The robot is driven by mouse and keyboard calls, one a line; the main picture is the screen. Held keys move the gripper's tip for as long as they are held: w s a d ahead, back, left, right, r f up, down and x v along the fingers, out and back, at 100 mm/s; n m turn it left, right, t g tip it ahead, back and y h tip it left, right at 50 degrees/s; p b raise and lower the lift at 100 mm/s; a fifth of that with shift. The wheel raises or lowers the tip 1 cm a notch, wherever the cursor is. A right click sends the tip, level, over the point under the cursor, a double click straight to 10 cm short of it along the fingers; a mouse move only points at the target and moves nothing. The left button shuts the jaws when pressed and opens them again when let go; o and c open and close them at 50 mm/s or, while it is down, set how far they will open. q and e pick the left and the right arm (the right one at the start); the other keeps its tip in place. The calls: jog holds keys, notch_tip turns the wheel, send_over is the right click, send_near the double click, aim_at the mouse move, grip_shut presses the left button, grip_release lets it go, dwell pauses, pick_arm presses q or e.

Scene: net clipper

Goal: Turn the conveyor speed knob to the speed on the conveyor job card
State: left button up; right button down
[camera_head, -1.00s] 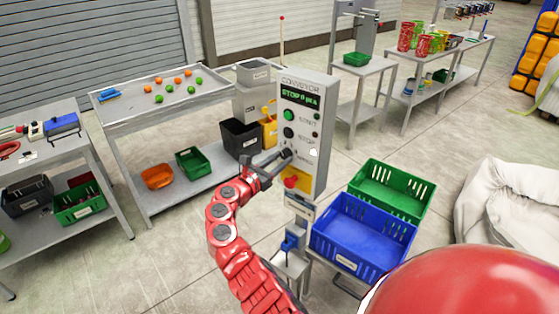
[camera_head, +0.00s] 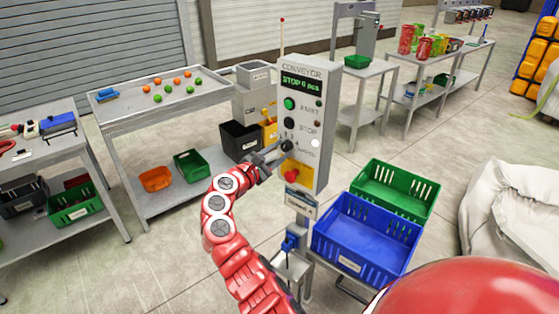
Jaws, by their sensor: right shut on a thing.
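The grey conveyor control panel (camera_head: 316,125) stands upright in the middle of the head view. Its green display (camera_head: 301,84) reads STOP, with smaller text I cannot read surely. Below are a green start button (camera_head: 289,104), a black stop button (camera_head: 288,122), the dark speed knob (camera_head: 287,146) and a red emergency button (camera_head: 291,175) on yellow. My right gripper (camera_head: 278,152) is at the knob, shut on it; its fingers partly hide the knob and its scale. A small white label (camera_head: 302,206) hangs under the panel, its text too small to read. My left gripper is out of view.
A blue crate (camera_head: 362,240) and a green crate (camera_head: 392,190) stand just right of the panel. A table (camera_head: 135,112) with small orange and green balls is at left. Black and yellow bins stand behind the panel. Floor is open at lower left.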

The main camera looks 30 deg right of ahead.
jog(key=m+b, duration=0.5)
jog(key=b, duration=0.1)
jog(key=shift+f, duration=0.2)
jog(key=m+b, duration=0.2)
jog(key=shift+r+m, duration=0.1)
jog(key=shift+m, duration=0.3)
jog(key=shift+w+r+m+b, duration=0.1)
jog(key=shift+r+m+b, duration=0.05)
jog(key=shift+m+b, duration=0.4)
jog(key=shift+c, duration=2.4)
grip_release()
jog(key=shift+a, duration=0.1)
jog(key=b+v, duration=0.2)
jog(key=v, duration=1.5)
jog(key=shift+a, duration=0.15)
